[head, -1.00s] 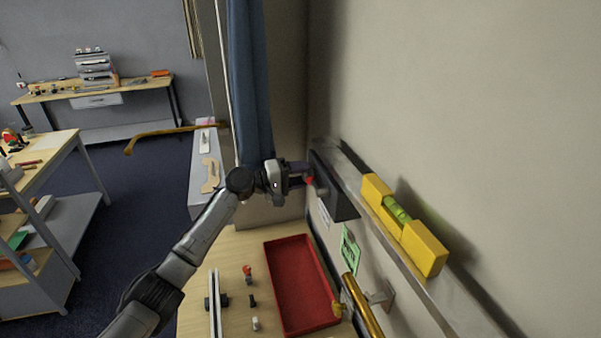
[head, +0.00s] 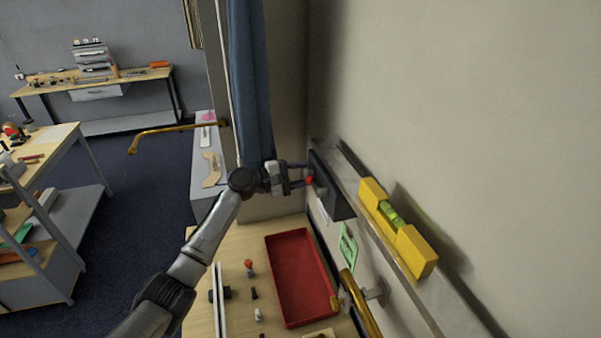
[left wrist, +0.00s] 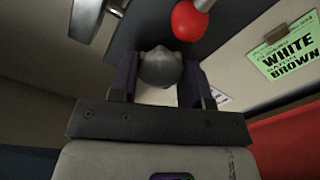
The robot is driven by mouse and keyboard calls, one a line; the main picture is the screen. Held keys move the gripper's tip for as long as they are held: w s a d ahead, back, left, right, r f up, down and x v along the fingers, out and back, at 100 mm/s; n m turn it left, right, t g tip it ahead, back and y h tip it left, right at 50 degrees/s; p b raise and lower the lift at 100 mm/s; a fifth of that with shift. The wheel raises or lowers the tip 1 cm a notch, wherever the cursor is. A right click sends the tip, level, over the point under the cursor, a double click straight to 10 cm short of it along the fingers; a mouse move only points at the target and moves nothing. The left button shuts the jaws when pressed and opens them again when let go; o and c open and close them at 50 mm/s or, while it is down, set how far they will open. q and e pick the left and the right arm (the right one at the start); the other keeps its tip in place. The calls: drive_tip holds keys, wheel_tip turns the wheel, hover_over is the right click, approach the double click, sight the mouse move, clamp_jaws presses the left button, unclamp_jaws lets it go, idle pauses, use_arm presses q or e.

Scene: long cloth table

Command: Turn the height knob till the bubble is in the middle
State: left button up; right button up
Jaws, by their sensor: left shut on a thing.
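The yellow spirit level (head: 412,245) lies on the narrow grey ledge (head: 436,312) along the wall in the head view. Its green vial (head: 391,214) shows, but the bubble is too small to place surely. My left gripper (head: 304,176) reaches the dark bracket (head: 335,190) at the far end of the ledge. In the left wrist view its two fingers are shut on a grey rounded knob (left wrist: 160,68), one on each side. A red ball (left wrist: 190,20) on a metal rod is close beyond the knob. My right gripper is out of view.
Below the ledge, a red tray (head: 300,280) and small parts lie on the wooden table. A gold rail (head: 361,304) and a green label (head: 348,246) are on the wall side. A blue curtain (head: 250,90) hangs close behind my left wrist.

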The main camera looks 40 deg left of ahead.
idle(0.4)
use_arm(q)
drive_tip(key=o, duration=0.9)
drive_tip(key=shift+s+a+f, duration=0.1)
drive_tip(key=shift+s+a, duration=0.2)
drive_tip(key=shift+s, duration=0.1)
drive_tip(key=b+v, duration=0.5)
drive_tip(key=v, duration=0.8)
drive_tip(key=shift+d, duration=0.1)
